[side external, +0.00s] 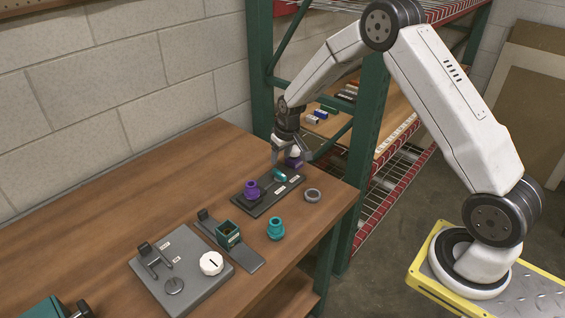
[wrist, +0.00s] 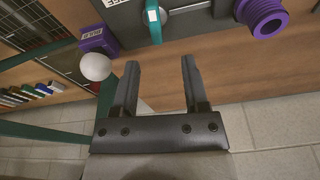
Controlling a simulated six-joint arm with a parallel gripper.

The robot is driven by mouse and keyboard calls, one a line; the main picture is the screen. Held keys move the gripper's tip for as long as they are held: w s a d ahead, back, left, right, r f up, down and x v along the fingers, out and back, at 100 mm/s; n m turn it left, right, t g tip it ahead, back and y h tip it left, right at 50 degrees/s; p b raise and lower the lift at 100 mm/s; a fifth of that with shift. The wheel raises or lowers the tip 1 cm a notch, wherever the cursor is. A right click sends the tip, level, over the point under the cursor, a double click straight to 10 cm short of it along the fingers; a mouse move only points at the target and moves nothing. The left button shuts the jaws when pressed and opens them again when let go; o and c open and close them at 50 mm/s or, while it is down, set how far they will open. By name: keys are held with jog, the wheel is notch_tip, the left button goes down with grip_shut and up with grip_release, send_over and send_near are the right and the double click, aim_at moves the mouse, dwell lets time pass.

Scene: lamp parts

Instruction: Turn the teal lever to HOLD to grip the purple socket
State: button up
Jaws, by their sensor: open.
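The teal lever (side external: 280,175) sits on a dark plate (side external: 262,207) near the right end of the bench; it also shows at the top of the wrist view (wrist: 154,22). The purple socket (side external: 251,189) stands upright at the plate's left end, and at the top right of the wrist view (wrist: 262,16). My gripper (side external: 291,161) is open and empty, above and behind the lever end of the plate. In the wrist view, its fingers (wrist: 159,63) are apart, with the lever beyond them, not between them. The plate's small labels are only partly readable.
A white bulb (wrist: 96,66) and purple block (wrist: 98,39) are close to my left finger in the wrist view. A grey ring (side external: 312,195), a teal socket (side external: 275,229), a green box fixture (side external: 228,235) and a grey dial board (side external: 190,290) lie nearby. Shelving stands behind.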

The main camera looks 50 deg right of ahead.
aim_at(279, 172)
jog(key=shift+w+d+r+g, duration=0.1)
jog(key=shift+w+g, duration=0.35)
jog(key=shift+g, duration=0.15)
jog(key=shift+w+d+r+g, duration=0.2)
jog(key=shift+r+g, duration=0.1)
jog(key=shift+g, duration=0.3)
jog(key=shift+f, duration=3.9)
grip_shut()
